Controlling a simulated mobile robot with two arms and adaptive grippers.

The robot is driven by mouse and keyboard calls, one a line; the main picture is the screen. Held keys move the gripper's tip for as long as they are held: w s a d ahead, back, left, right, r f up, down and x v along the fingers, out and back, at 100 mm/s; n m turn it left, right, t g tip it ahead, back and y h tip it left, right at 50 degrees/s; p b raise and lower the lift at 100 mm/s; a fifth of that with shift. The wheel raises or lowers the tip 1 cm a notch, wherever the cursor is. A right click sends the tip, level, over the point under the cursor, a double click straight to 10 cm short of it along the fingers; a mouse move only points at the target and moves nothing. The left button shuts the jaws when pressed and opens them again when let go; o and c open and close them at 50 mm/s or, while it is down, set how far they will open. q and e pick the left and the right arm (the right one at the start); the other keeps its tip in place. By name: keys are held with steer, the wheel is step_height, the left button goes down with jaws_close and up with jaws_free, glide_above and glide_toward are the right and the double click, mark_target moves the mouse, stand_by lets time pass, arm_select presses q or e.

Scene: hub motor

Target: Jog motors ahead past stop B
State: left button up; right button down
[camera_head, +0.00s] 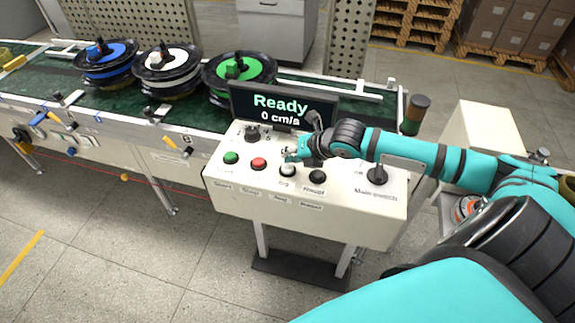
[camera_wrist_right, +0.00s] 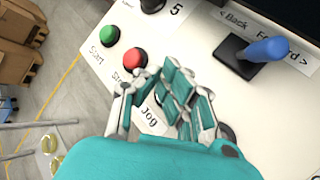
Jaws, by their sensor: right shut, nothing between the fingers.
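Three hub motors stand on the green conveyor (camera_head: 130,104): one with a blue face (camera_head: 106,53), one white (camera_head: 166,60) and one green (camera_head: 243,68). My right gripper (camera_head: 291,155) is shut and empty above the control panel (camera_head: 233,190), just above and behind the pale Jog button (camera_head: 288,170). In the right wrist view its fingers cover most of that button, and the Jog label (camera_wrist_right: 150,115) shows beside them. I cannot tell whether they touch it. A blue-handled Back/Forward lever (camera_wrist_right: 263,50) stands nearby. The display (camera_head: 280,105) reads "Ready 0 cm/s". My left gripper is out of view.
The panel also has a green Start button (camera_head: 231,158), a red stop button (camera_head: 258,164), a black button (camera_head: 318,176) and a black selector (camera_head: 376,176). A yellow-handled fitting (camera_head: 172,143) is on the conveyor's front rail. A dark signal post (camera_head: 415,114) stands at the conveyor's right end.

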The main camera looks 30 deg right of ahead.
mark_target(290, 165)
step_height(290, 165, up, 5)
steer(key=p, duration=0.4)
steer(key=shift+f, duration=0.1)
stand_by(0.7)
